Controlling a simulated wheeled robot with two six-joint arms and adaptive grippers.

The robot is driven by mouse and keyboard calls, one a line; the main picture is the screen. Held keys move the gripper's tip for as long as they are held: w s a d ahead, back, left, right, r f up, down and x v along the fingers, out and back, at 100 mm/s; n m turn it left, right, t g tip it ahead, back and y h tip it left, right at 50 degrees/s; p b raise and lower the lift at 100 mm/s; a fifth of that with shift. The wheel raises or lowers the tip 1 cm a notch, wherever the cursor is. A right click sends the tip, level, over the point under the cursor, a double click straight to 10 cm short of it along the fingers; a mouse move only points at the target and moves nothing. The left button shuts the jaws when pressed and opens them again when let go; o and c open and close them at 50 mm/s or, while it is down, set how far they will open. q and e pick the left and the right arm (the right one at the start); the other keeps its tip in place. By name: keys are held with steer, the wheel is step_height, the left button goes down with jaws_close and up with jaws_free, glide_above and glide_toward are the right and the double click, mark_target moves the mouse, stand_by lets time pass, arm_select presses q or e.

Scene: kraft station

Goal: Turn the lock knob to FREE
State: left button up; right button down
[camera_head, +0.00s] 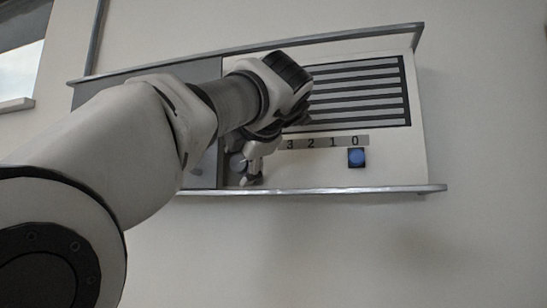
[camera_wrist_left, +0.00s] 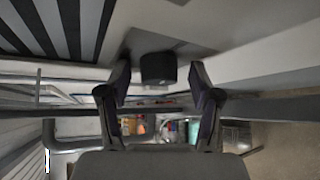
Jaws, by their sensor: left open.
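My left gripper (camera_head: 250,166) reaches in front of the lower middle of a wall panel (camera_head: 400,160) in the head view. In the left wrist view the gripper (camera_wrist_left: 160,78) is open, with one finger on each side of a dark round knob (camera_wrist_left: 158,68). The fingers look apart from the knob's sides. I take this to be the lock knob, but no FREE marking is legible. My arm and gripper hide that part of the panel in the head view. My right gripper is not in view.
A blue square button or slider (camera_head: 356,157) sits under the 0 of a number strip (camera_head: 312,142). Dark louvres (camera_head: 360,95) are above it. Metal rails (camera_head: 390,190) run along the panel's top and bottom edges. The wall right of the panel is clear.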

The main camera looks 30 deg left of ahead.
arm_select(q)
steer(key=shift+s+d+r, duration=0.1)
steer(key=shift+s, duration=0.15)
steer(key=shift+c, duration=0.6)
steer(key=shift+s+d, duration=0.1)
steer(key=shift+s, duration=0.05)
steer(key=c, duration=1)
steer(key=m+y+b, duration=0.1)
steer(key=b, duration=0.2)
steer(key=shift+f+m+t+y, duration=0.3)
steer(key=shift+f, duration=0.1)
steer(key=shift+r+y, duration=0.15)
steer(key=shift+y, duration=0.15)
steer(key=shift+r+m, duration=0.25)
steer(key=shift+m, duration=0.05)
steer(key=o, duration=1)
steer(key=shift+o, duration=0.6)
steer(key=shift+w+f, duration=0.15)
steer(key=shift+w, duration=0.1)
steer(key=shift+s, duration=0.15)
